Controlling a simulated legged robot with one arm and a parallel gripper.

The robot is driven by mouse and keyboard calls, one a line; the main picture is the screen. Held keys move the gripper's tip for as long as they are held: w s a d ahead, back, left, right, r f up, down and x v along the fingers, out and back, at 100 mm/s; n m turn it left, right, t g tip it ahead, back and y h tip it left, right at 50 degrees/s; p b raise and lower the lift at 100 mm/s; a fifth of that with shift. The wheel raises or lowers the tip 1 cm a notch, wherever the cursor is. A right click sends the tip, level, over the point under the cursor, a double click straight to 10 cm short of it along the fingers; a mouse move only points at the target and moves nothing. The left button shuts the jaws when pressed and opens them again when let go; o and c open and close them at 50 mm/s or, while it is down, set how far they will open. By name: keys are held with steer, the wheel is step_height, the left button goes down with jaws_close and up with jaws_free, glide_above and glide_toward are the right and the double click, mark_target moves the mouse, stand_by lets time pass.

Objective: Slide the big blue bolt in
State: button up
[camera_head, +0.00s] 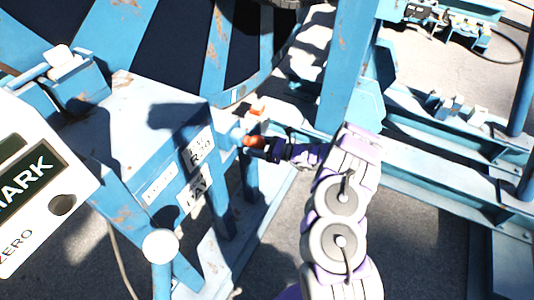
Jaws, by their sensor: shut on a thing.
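My gripper (262,152) reaches left from the end of my white and purple arm, near the middle of the picture. It is shut on a small orange-red part (254,141) at the right end of the blue frame. This looks like the handle of the blue bolt; the bolt itself is largely hidden by the frame and gripper. The jaws are dark and small, so their exact hold is hard to see. Another orange piece (257,110) sits just above, on the blue frame.
A blue box-like frame (150,150) with white labels stands left of my gripper. The large blue reel (215,45) is behind it. A blue upright post (345,70) and rails (440,180) stand at right. A white panel (30,190) is at far left.

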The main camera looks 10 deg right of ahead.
steer(key=shift+w, duration=0.2)
steer(key=shift+r, duration=0.1)
steer(key=o, duration=1.2)
steer(key=shift+w+a, duration=0.1)
steer(key=shift+a, duration=0.05)
steer(key=shift+o, duration=0.9)
steer(key=shift+w+a, duration=0.1)
steer(key=shift+a, duration=0.05)
steer(key=p+v, duration=0.3)
steer(key=v, duration=1.4)
